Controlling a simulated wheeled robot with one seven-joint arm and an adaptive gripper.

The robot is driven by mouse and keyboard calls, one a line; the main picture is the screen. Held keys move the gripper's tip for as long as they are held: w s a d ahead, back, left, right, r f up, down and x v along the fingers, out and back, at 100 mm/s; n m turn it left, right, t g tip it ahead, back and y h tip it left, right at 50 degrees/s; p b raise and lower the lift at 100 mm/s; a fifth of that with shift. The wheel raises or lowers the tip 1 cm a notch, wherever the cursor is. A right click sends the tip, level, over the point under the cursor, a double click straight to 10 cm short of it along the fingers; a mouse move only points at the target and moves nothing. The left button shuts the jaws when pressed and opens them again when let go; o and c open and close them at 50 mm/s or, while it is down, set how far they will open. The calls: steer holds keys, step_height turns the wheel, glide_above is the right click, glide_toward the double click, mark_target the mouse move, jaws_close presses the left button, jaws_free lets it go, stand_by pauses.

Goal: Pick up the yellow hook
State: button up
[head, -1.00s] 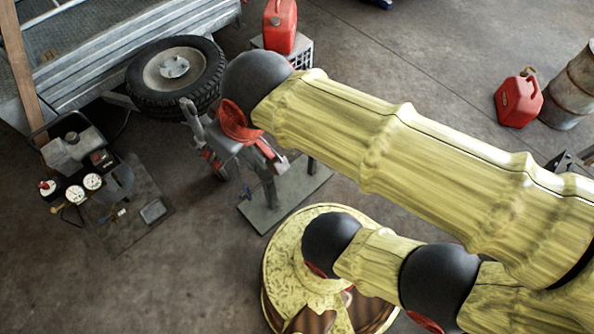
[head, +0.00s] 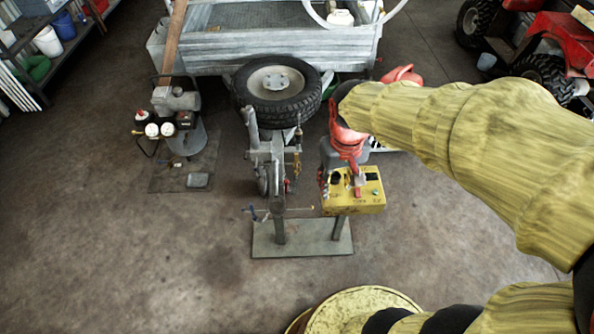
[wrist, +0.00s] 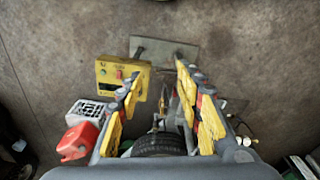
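A small yellow-brown piece (head: 297,148), which looks like the hook, hangs beside the grey metal stand (head: 280,215), just left of my gripper. In the wrist view a small yellowish piece (wrist: 156,124) shows low between my fingers; its shape is too small to tell surely. The stand shows beyond the fingertips.
A yellow box with buttons (head: 365,193) is right beside my gripper. The stand rises from a flat base plate (head: 310,240). A spare tyre (head: 277,82) and trailer (head: 225,52) are behind. A compressor (head: 178,105) stands left. A red can (wrist: 77,141) is by a white crate (wrist: 88,112).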

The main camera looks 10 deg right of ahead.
steer(key=w+f+g, duration=0.2)
steer(key=w+f, duration=1.3)
steer(key=f, duration=0.1)
steer(key=m+t+b, duration=0.1)
steer(key=m+t, duration=0.1)
steer(key=t, duration=0.3)
glide_above(296, 155)
steer(key=s, duration=0.3)
step_height(296, 155, down, 25)
steer(key=shift+w+a+t+h, duration=0.3)
steer(key=shift+w+a+h, duration=0.05)
steer(key=shift+w+h, duration=0.1)
steer(key=shift+b+x, duration=1.65)
steer(key=shift+x, duration=2.15)
steer(key=shift+d, duration=0.15)
steer(key=shift+c, duration=0.8)
steer(key=c, duration=0.8)
